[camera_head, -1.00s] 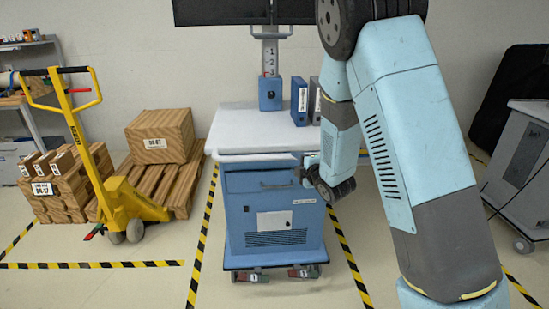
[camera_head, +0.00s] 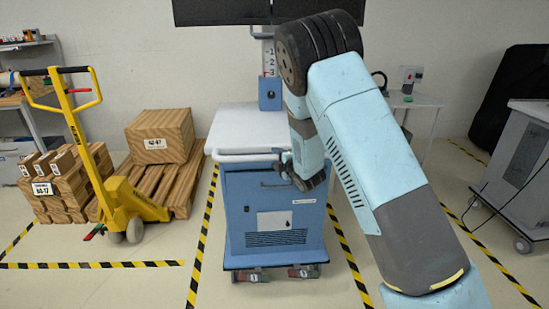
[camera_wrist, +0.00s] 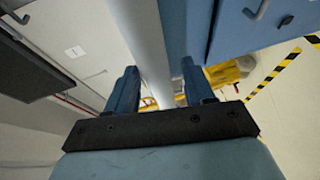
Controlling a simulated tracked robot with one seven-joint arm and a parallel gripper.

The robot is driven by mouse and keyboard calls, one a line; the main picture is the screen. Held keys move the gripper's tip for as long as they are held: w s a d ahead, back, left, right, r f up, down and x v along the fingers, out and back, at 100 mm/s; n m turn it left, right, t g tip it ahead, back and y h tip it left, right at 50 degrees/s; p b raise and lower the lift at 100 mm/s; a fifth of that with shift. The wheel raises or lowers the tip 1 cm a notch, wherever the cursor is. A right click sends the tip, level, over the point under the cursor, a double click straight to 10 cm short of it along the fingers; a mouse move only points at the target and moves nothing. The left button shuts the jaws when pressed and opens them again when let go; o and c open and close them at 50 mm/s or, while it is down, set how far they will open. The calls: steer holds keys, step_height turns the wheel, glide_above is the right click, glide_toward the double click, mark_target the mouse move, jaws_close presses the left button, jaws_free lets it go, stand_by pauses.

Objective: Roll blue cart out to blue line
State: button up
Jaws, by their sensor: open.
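The blue cart (camera_head: 270,222) stands between yellow-black floor stripes in the head view, with a white top (camera_head: 238,135) and a dark front handle (camera_head: 274,184). My gripper (camera_head: 282,165) is at the cart's upper front, just under the top's edge and close to the handle; my arm hides part of the cart. In the wrist view my gripper (camera_wrist: 158,86) is open, with a pale bar or edge running between the fingers; contact cannot be told. The cart's blue side (camera_wrist: 235,25) and a handle (camera_wrist: 258,10) show at upper right. No blue line is visible.
A yellow pallet jack (camera_head: 130,205) and boxes (camera_head: 160,137) on a pallet stand to the left. A grey cart (camera_head: 520,165) stands at the right, and a small table (camera_head: 415,100) behind my arm. Floor in front of the blue cart looks clear.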

steer(key=shift+x, duration=1.25)
jaws_close()
steer(key=shift+f, duration=0.1)
